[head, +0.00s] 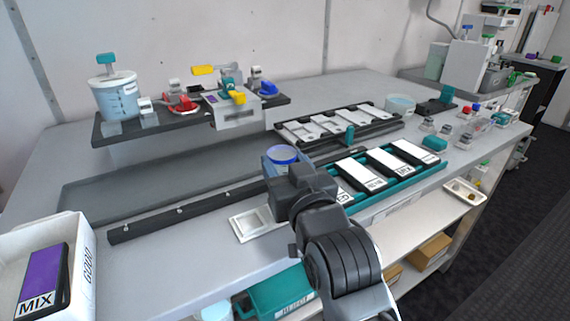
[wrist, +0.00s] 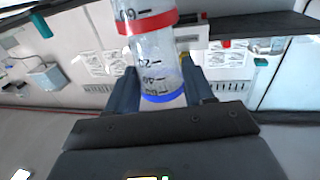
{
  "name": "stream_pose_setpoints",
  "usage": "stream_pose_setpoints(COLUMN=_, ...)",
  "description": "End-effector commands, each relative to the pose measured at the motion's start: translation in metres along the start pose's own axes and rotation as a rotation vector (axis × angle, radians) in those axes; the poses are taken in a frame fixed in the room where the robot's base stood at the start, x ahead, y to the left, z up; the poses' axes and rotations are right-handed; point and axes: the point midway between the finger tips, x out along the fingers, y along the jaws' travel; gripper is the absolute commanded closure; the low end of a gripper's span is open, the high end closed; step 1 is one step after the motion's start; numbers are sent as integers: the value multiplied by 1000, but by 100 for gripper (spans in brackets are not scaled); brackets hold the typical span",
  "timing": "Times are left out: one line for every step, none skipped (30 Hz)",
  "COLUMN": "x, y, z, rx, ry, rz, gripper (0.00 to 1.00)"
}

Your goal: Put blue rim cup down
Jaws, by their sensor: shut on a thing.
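The blue rim cup (head: 282,154) shows just beyond my gripper in the head view, its blue rim uppermost. In the wrist view the clear cup (wrist: 160,62) has black graduation marks, a red band and its blue rim at the lower end of the picture. My gripper (wrist: 161,88) is shut on the cup, with one dark finger on each side of it. In the head view my gripper (head: 287,172) and wrist hide the cup's lower part. I cannot tell whether its base touches the bench.
A small white square tray (head: 236,224) lies left of my wrist. A teal rack (head: 428,171) of labelled cards stands to the right, a black rack (head: 284,130) behind. A dark rail (head: 150,227) runs to the left. A white bin (head: 84,268) stands front left.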

Motion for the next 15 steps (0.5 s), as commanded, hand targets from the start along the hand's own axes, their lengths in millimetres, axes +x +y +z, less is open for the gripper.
stream_pose_setpoints(x=0, y=0, z=1, rx=0, ry=0, rz=0, gripper=77)
stream_pose_setpoints(x=0, y=0, z=2, rx=0, ry=0, rz=0, gripper=77)
stream_pose_setpoints(x=0, y=0, z=3, rx=0, ry=0, rz=0, gripper=77)
stream_pose_setpoints(x=0, y=0, z=4, rx=0, ry=0, rz=0, gripper=77)
stream_pose_setpoints(x=0, y=0, z=5, rx=0, ry=0, rz=0, gripper=77)
stream_pose_setpoints(x=0, y=0, z=6, rx=0, ry=0, rz=1, gripper=77)
stream_pose_setpoints(x=0, y=0, z=7, rx=0, ry=0, rz=0, gripper=77)
stream_pose_setpoints(x=0, y=0, z=8, rx=0, ry=0, rz=1, gripper=77)
stream_pose_setpoints(x=0, y=0, z=9, rx=0, ry=0, rz=1, gripper=77)
stream_pose_setpoints(x=0, y=0, z=10, rx=0, ry=0, rz=1, gripper=77)
stream_pose_setpoints(x=0, y=0, z=10, rx=0, ry=-1, rz=1, gripper=77)
stream_pose_setpoints(x=0, y=0, z=12, rx=0, ry=-1, rz=1, gripper=77)
stream_pose_setpoints(x=0, y=0, z=12, rx=0, ry=-1, rz=1, gripper=77)
stream_pose_setpoints(x=0, y=0, z=13, rx=0, ry=-1, rz=1, gripper=77)
stream_pose_setpoints(x=0, y=0, z=12, rx=0, ry=-1, rz=0, gripper=77)
